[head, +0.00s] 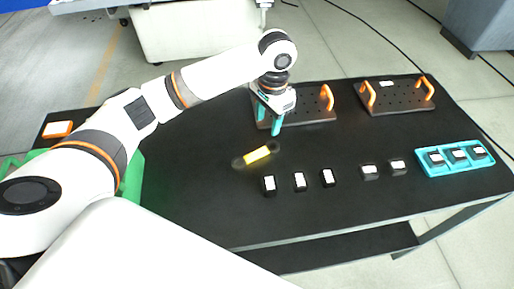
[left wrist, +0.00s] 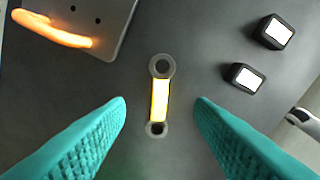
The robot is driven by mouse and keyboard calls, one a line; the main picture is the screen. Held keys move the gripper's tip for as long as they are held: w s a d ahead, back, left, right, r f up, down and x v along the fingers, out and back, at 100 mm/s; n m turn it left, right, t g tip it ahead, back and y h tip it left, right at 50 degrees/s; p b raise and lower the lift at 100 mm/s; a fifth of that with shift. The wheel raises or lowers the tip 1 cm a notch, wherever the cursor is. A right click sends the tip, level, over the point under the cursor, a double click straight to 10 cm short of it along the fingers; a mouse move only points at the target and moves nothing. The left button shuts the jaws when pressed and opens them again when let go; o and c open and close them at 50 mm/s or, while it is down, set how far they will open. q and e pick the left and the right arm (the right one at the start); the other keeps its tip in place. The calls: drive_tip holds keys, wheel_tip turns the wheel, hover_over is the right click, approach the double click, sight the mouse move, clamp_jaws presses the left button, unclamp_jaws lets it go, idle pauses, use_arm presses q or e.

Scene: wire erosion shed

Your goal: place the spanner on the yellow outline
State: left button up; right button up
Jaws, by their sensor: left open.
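In the left wrist view the spanner (left wrist: 160,101) lies upright in the picture, between and beyond the fingers. My left gripper (head: 270,119) has teal fingers and is open and empty. It is above the table, just behind the spanner in the head view. Its fingers (left wrist: 160,118) stand apart on both sides of the spanner without visibly touching it. My right gripper does not show.
Two dark plates with orange handles stand at the back, one behind my left gripper (head: 313,107) and one at the right (head: 400,98). Several small black blocks with white tops (head: 328,178) line the front. A teal tray (head: 428,169) holds blocks at the right.

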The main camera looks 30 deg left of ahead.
use_arm(q)
drive_tip(key=m+g, duration=0.1)
hover_over(257, 153)
drive_tip(key=f, duration=0.3)
drive_tip(key=f+p, duration=0.1)
drive_tip(key=f, duration=0.1)
drive_tip(key=shift+w+d+f, duration=0.15)
drive_tip(key=shift+w+d, duration=0.05)
drive_tip(key=shift+d, duration=0.2)
drive_tip(key=shift+y, duration=0.3)
drive_tip(key=f, duration=0.3)
drive_tip(key=f+p, duration=0.1)
drive_tip(key=f, duration=0.1)
drive_tip(key=shift+s+a+f, duration=0.2)
drive_tip(key=shift+a+f, duration=0.1)
drive_tip(key=shift+a, duration=0.1)
clamp_jaws()
